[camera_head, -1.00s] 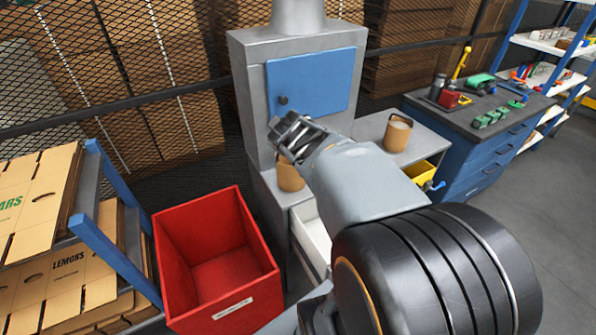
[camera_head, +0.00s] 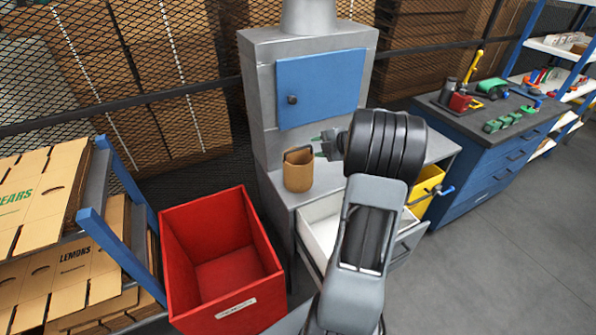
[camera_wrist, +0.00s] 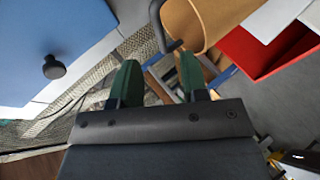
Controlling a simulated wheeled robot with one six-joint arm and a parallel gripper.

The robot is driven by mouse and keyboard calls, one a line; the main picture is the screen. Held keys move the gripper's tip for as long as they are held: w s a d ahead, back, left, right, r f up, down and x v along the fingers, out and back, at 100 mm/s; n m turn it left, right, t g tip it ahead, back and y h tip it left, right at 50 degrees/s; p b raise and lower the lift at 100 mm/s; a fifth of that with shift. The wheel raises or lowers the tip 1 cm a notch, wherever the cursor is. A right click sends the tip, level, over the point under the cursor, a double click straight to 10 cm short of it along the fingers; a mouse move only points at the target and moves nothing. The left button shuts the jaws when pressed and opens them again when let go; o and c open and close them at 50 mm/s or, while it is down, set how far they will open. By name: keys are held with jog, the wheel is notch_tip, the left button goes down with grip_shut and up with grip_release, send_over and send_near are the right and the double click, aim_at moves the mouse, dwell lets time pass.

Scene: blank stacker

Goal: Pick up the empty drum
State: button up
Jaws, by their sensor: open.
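A tan drum (camera_head: 298,175) with a dark handle stands upright on the grey ledge of the cabinet in the head view. It also shows at the top of the wrist view (camera_wrist: 212,18), with its dark handle just ahead of the fingers. My gripper (camera_head: 322,145) is beside the drum's upper right, close to its rim. In the wrist view my gripper (camera_wrist: 158,68) has its two green fingertips apart, with nothing held between them. Whether the fingers touch the handle I cannot tell. My arm covers the right part of the ledge.
The grey cabinet has a blue door (camera_head: 320,88) with a black knob. An open white drawer (camera_head: 318,225) sits below the ledge. A red bin (camera_head: 222,255) stands at left, beside a rack of flat cardboard (camera_head: 95,240). A blue workbench (camera_head: 495,150) is at right.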

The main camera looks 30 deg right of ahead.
aim_at(304, 148)
jog(key=shift+d+p+x, duration=0.2)
jog(key=shift+p+x, duration=0.35)
jog(key=shift+x, duration=3.7)
grip_shut()
